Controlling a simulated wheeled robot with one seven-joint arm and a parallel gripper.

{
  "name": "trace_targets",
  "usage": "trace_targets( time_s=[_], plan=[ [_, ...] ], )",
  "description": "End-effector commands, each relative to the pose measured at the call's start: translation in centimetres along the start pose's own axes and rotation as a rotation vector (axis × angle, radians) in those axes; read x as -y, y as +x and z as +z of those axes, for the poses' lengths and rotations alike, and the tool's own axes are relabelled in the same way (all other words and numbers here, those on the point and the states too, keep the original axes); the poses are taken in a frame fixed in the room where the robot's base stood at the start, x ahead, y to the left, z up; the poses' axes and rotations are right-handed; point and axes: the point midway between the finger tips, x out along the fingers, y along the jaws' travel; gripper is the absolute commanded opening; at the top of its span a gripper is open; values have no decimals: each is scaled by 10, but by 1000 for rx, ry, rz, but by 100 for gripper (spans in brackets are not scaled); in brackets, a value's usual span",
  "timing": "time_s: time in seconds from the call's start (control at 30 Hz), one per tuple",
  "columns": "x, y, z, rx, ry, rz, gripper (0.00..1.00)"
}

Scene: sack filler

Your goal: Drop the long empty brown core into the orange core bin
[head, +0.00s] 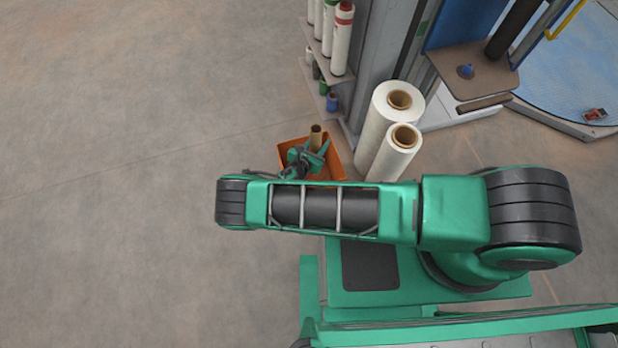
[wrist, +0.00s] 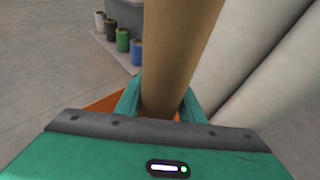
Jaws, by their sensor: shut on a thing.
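The long brown core (head: 316,137) stands roughly upright in my gripper, above the orange core bin (head: 338,164). My gripper (head: 316,150) is shut on the core. In the wrist view the core (wrist: 180,50) rises between the two green fingers (wrist: 160,105). A strip of the orange bin (wrist: 104,104) shows below and left of the fingers. My arm hides the near part of the bin, and I cannot tell how far the core's lower end is from the bin floor.
Two large white film rolls (head: 381,125) stand right of the bin. A rack (head: 328,70) with white rolls and small coloured spools (head: 331,102) stands behind it. A grey column (head: 372,60) rises next to the rack. The floor (head: 130,150) to the left is clear.

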Motion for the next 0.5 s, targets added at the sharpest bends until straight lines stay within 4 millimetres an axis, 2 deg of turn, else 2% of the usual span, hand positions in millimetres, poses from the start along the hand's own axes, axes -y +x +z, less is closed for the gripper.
trace_targets(
  time_s=[0.2, 0.5],
  plan=[
    [0, 5, -10, 0, 0, 0, 10],
    [0, 5, -11, 0, 0, -1, 10]
  ],
)
